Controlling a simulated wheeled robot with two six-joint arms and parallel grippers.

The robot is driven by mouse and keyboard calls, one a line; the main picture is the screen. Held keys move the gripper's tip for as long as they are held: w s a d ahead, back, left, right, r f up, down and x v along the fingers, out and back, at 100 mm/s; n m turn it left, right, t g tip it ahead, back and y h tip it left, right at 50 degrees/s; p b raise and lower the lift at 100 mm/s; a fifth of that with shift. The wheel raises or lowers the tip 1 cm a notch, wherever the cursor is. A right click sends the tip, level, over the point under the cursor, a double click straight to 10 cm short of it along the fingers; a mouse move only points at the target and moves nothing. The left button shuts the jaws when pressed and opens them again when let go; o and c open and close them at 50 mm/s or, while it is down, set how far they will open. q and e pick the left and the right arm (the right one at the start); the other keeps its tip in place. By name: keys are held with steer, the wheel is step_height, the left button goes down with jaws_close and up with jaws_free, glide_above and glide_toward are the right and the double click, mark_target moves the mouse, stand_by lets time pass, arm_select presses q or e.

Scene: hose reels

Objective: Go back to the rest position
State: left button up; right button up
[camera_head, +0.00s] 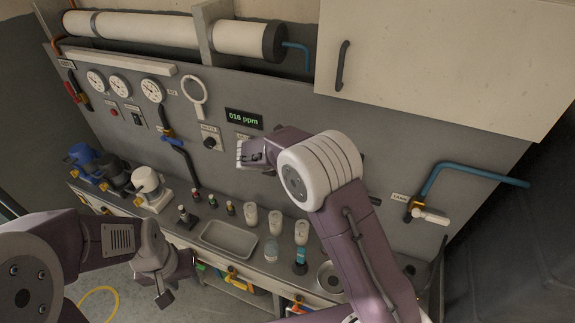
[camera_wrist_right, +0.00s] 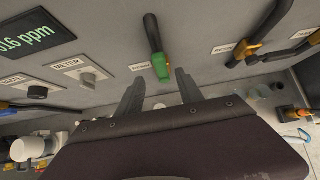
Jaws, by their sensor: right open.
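My right gripper (camera_wrist_right: 160,79) is open in the right wrist view. Its two dark fingers are spread, with nothing held between them. A green valve handle (camera_wrist_right: 160,68) on a black pipe shows on the wall panel just past the fingertips; I cannot tell whether they touch it. In the head view my right arm (camera_head: 325,170) reaches up to the panel below the "016 ppm" display (camera_head: 244,118), and hides the valve there. My left gripper (camera_head: 168,285) hangs at the lower left over the bench's front edge. Its jaws are too unclear to read, and I see nothing held.
Gauges (camera_head: 152,90) and a blue pipe valve (camera_head: 418,210) are on the panel. A cabinet (camera_head: 440,60) overhangs at upper right. A yellow hose (camera_head: 98,292) lies on the floor.

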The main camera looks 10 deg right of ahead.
steer(key=shift+s+r, duration=0.1)
steer(key=shift+r, duration=0.05)
stand_by(0.3)
